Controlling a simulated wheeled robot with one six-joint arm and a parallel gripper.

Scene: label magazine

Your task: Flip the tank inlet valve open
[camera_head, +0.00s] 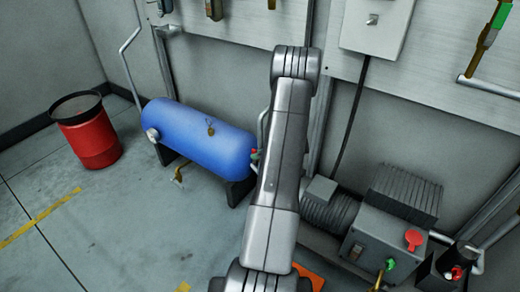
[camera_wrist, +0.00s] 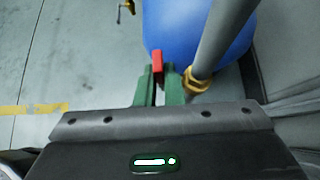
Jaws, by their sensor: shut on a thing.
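The blue tank (camera_head: 205,138) lies on dark supports by the back wall in the head view; its end fills the top of the wrist view (camera_wrist: 185,35). A red valve handle (camera_wrist: 157,62) stands at the tank's end, beside a grey pipe (camera_wrist: 221,40) with a brass fitting (camera_wrist: 196,80). My gripper (camera_wrist: 161,76) has green fingers on either side of the red handle and is shut on it. In the head view only a small red bit of the handle (camera_head: 254,151) shows at my arm's left edge. The valve body is mostly hidden.
A red drum (camera_head: 90,140) stands at the left. A pump unit (camera_head: 375,235) with a red knob and green handle stands at the right. Wall panels with a grey box (camera_head: 375,25) are behind. The floor at front left is free.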

